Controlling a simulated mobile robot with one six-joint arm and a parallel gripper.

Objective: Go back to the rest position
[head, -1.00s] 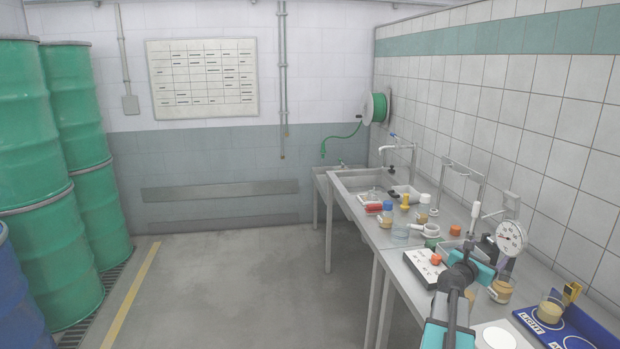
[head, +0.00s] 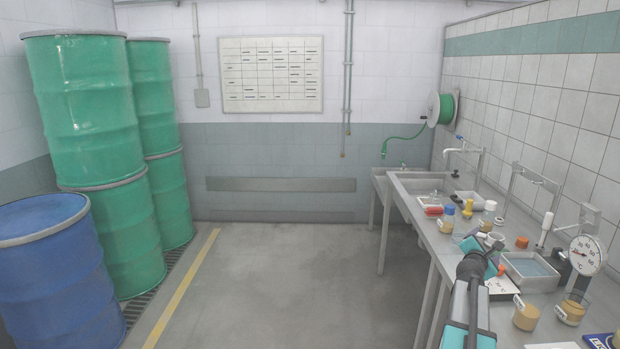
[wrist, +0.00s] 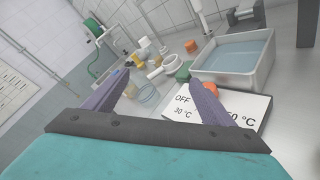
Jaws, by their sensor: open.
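My gripper (head: 488,242) is raised at the near left side of the steel bench (head: 432,238), its fingers mostly hidden behind my own wrist in the head view. In the wrist view my gripper (wrist: 158,82) has its two dark fingers spread apart, with nothing held between them. Beyond the fingers are a clear beaker (wrist: 146,94) and a white-handled vessel (wrist: 165,67). A white panel (wrist: 247,103) marked OFF, 30 °C and 50 °C lies just beyond the right finger, with an orange knob (wrist: 211,88) on it.
A tray of bluish liquid (head: 531,270), a dial thermometer (head: 586,255) and jars of beige material (head: 525,316) crowd the bench. Blue (head: 60,275) and green drums (head: 85,105) stand at left. The floor (head: 290,285) between the drums and bench is clear.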

